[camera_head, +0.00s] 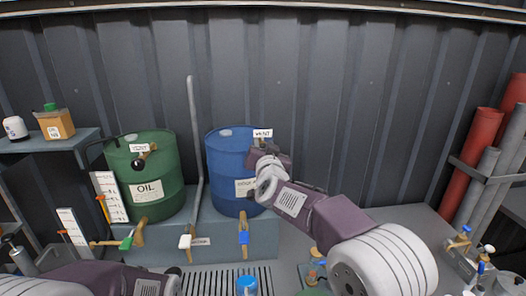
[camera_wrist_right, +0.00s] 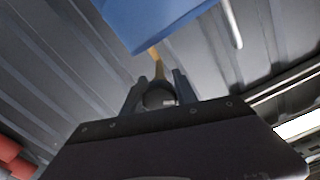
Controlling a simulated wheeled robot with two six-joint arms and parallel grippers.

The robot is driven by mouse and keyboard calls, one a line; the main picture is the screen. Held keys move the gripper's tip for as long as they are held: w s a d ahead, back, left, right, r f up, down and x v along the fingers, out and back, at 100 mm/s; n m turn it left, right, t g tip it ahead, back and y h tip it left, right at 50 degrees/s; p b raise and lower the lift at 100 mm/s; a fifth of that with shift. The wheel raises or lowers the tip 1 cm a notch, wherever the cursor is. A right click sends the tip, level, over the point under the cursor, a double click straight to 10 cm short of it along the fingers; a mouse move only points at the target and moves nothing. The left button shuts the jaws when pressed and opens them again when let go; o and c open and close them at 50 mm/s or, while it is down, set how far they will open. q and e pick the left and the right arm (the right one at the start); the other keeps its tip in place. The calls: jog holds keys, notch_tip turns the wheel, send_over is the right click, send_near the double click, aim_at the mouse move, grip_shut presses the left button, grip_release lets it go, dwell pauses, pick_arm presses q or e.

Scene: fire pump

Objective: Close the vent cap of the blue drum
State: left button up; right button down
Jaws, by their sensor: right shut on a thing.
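My right gripper (camera_head: 262,150) is at that edge, hiding most of the vent cap. In the right wrist view, my right gripper (camera_wrist_right: 157,82) is shut on the vent cap's dark round knob (camera_wrist_right: 158,97), with a brass stem (camera_wrist_right: 155,58) running up toward the drum. Whether the cap is open or closed is hidden. My left arm shows at the bottom left; its gripper is out of view.
A green oil drum (camera_head: 150,180) with its own brass and black vent cap (camera_head: 141,160) stands to the left. A grey pipe (camera_head: 195,135) rises between the drums. Valves with coloured handles line the bench front. Red cylinders (camera_head: 478,150) stand at the right.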

jog(key=m+b, duration=0.2)
jog(key=m, duration=0.4)
jog(key=shift+d+b, duration=0.1)
jog(key=shift+b, duration=0.3)
jog(key=m+b, duration=0.2)
jog(key=m, duration=0.4)
dwell(0.3)
jog(key=c, duration=1)
grip_release()
jog(key=shift+o, duration=0.2)
jog(key=shift+s+f, duration=0.1)
jog(key=shift+s, duration=0.15)
jog(key=s+d+b, duration=0.1)
jog(key=s+b, duration=0.1)
jog(key=s, duration=0.6)
jog(key=shift+s+b, duration=0.25)
jog(key=shift+b, duration=0.05)
